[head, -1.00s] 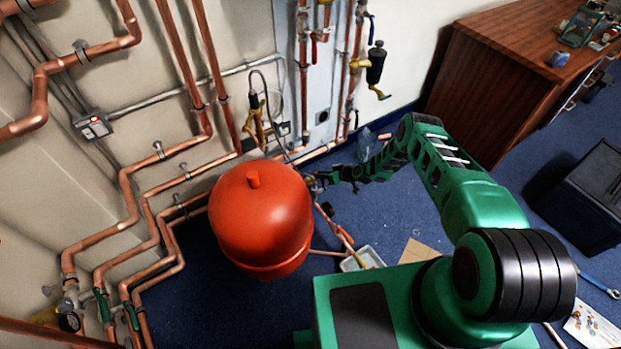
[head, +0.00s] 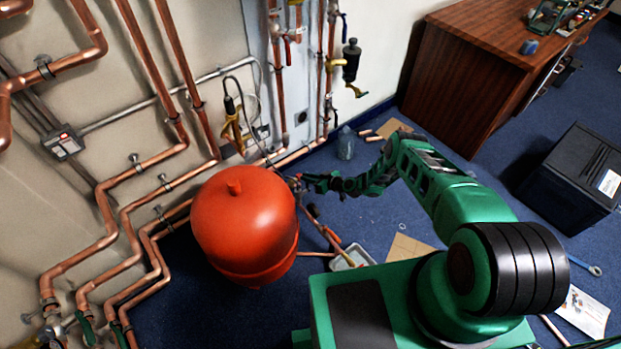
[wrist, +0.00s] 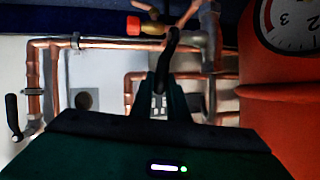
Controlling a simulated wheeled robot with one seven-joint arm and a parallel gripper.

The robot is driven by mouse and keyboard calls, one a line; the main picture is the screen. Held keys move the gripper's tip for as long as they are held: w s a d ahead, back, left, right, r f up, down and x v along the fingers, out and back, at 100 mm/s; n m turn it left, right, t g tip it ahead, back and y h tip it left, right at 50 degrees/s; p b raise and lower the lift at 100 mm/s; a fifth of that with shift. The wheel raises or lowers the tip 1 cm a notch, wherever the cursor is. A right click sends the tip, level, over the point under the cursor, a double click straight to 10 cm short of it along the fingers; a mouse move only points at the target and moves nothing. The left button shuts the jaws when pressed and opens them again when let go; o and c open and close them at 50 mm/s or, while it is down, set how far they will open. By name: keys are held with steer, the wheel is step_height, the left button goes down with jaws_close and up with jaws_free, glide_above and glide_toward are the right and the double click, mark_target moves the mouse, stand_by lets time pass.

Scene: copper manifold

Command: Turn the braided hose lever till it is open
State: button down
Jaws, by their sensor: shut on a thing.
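My gripper (wrist: 167,78) is shut on the dark end of a slim curved black lever (wrist: 172,44) in the wrist view. The lever runs up from my fingertips towards a copper and grey pipe fitting (wrist: 207,30). In the head view my gripper (head: 298,183) is low at the right edge of the red tank, by the pipework. The lever cannot be made out there. A thin grey hose (head: 258,110) loops down the wall towards that spot; its braiding and lower end are too small to tell.
The red tank (head: 243,220) stands close beside my gripper and fills the right of the wrist view (wrist: 280,125), with a round gauge (wrist: 292,22) above. Copper pipes (head: 140,225) run along the wall. A wooden cabinet (head: 465,85) and black box (head: 575,175) stand right.

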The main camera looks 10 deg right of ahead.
steer(key=c, duration=1.7)
jaws_free()
steer(key=shift+w+d+f, duration=0.15)
steer(key=shift+d+f, duration=0.05)
steer(key=shift+d, duration=0.35)
steer(key=shift+a, duration=0.3)
steer(key=shift+r, duration=0.1)
steer(key=v, duration=1)
steer(key=shift+s+d+r, duration=0.1)
steer(key=shift+s+d, duration=0.2)
steer(key=shift+s, duration=0.05)
